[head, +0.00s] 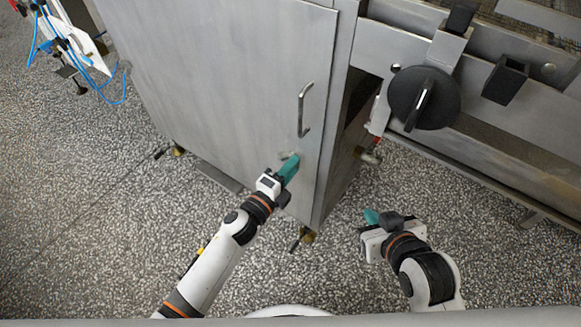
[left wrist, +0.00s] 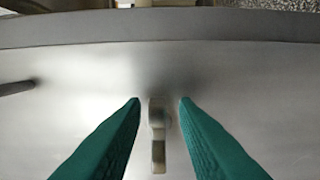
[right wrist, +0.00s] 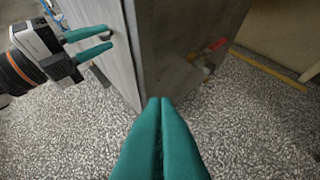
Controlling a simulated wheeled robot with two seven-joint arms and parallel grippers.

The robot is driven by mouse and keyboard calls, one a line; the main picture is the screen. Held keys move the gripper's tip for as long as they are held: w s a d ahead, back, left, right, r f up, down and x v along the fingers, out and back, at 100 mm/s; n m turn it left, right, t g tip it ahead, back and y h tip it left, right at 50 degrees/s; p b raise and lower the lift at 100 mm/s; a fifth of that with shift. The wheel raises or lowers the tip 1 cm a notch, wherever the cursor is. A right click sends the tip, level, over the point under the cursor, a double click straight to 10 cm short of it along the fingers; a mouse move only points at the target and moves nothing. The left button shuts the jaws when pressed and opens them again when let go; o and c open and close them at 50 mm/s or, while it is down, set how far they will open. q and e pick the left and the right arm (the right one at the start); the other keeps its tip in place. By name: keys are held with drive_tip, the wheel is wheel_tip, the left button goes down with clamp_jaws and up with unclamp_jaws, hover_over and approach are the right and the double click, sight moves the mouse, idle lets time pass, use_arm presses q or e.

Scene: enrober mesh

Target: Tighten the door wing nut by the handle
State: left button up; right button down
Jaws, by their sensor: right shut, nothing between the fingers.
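The metal wing nut (left wrist: 157,135) sits on the grey cabinet door, below the bar handle (head: 303,110). In the head view a small part of the wing nut (head: 286,155) shows beside my left gripper (head: 290,168). In the left wrist view my left gripper's green fingers (left wrist: 160,101) are apart, one on each side of the wing nut, with gaps visible between. My left gripper also shows open at the door in the right wrist view (right wrist: 108,42). My right gripper (right wrist: 160,100) is shut and empty, low in front of the cabinet's right side.
The cabinet door (head: 215,80) is flat against the cabinet and its edge runs down beside the handle. A black round knob (head: 424,98) is on the machine frame at right. A red-handled valve (right wrist: 216,45) sticks out low near the cabinet's side. Speckled floor is clear in front.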

use_arm(q)
drive_tip(key=shift+o, duration=0.3)
drive_tip(key=shift+s, duration=0.1)
